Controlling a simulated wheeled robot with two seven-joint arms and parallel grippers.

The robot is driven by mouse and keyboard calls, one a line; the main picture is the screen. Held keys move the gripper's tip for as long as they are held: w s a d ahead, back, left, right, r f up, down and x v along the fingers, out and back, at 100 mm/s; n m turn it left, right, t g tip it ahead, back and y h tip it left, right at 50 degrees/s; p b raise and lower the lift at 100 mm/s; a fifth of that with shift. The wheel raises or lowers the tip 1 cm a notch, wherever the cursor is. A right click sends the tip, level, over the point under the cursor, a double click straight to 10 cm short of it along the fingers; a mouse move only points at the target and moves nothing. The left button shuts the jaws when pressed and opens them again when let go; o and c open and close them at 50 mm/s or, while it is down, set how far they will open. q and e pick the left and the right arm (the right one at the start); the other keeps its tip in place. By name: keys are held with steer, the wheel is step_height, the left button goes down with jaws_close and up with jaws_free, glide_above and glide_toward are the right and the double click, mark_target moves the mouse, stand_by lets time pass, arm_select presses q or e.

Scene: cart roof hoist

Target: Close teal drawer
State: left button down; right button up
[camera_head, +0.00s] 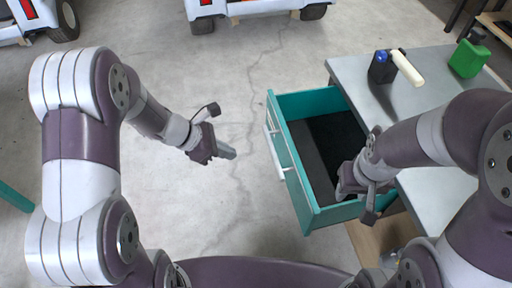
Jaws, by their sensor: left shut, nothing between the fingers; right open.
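The teal drawer (284,143) stands pulled out from under the grey-topped workbench (424,104). Its dark inside is visible, and a white bar handle (272,154) runs along its front face. My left gripper (229,153) is shut and empty, to the left of the drawer front and apart from the handle. My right gripper (358,200) is open over the near right part of the drawer, by its near side wall. Whether it touches the drawer I cannot tell. My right arm hides part of the drawer and bench.
White carts (255,7) stand at the back. The concrete floor left of the drawer is clear.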

arm_select(q)
steer(key=d+r+b+x, duration=0.1)
steer(key=b+x, duration=0.1)
steer(key=x, duration=1.1)
steer(key=shift+d+r+b, duration=0.3)
steer(key=shift+d+b, duration=0.1)
arm_select(e)
step_height(320, 180, down, 3)
steer(key=shift+s, duration=0.1)
arm_select(q)
steer(key=shift+w, duration=0.15)
